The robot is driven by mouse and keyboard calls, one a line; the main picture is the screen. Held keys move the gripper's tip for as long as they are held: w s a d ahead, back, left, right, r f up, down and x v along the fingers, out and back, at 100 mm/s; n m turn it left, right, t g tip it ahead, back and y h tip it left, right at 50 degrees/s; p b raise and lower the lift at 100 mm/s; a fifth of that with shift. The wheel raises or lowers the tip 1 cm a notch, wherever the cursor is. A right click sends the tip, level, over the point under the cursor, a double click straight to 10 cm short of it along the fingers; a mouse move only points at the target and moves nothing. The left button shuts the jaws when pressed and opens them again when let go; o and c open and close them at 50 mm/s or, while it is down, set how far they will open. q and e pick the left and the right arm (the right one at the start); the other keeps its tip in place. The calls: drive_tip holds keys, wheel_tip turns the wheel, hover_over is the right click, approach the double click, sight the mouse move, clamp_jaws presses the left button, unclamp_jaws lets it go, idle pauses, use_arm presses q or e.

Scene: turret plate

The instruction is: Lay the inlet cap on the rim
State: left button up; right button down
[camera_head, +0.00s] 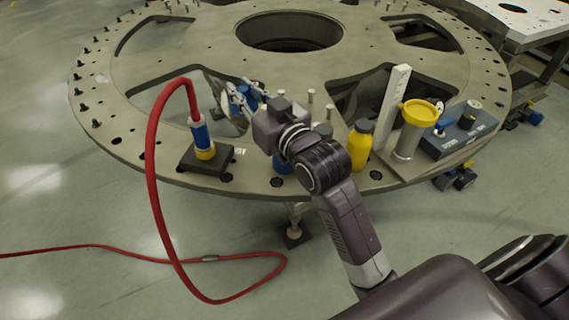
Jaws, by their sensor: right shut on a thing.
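The large beige turret plate (330,70) fills the upper view, with a wide outer rim (110,125) and a round centre hole. My right gripper (245,97) is above the plate's near part, shut on a small blue piece between its fingers. The fingers hide most of this piece; it may be the inlet cap, but I cannot tell for sure. A red hose (153,175) ends in a blue and yellow fitting (203,138), upright on a black block (205,160) at the rim, left of the gripper. My left gripper is not in view.
A yellow bottle (360,146), a white upright bar (393,103), a yellow-topped cylinder (409,135) and a dark control box (460,132) stand right of my arm. Several short pegs stand on the plate. Its left rim has free room between bolts.

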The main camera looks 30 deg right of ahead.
wheel_tip(320, 180, down, 14)
drive_tip(key=shift+f+b, duration=0.1)
drive_tip(key=shift+b, duration=0.4)
wheel_tip(320, 180, down, 5)
drive_tip(key=shift+a+r, duration=0.1)
drive_tip(key=shift+r, duration=0.05)
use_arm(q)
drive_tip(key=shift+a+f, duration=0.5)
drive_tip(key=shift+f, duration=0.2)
use_arm(e)
drive_tip(key=shift+f, duration=0.3)
drive_tip(key=c, duration=2.1)
unclamp_jaws()
drive_tip(key=shift+r, duration=0.1)
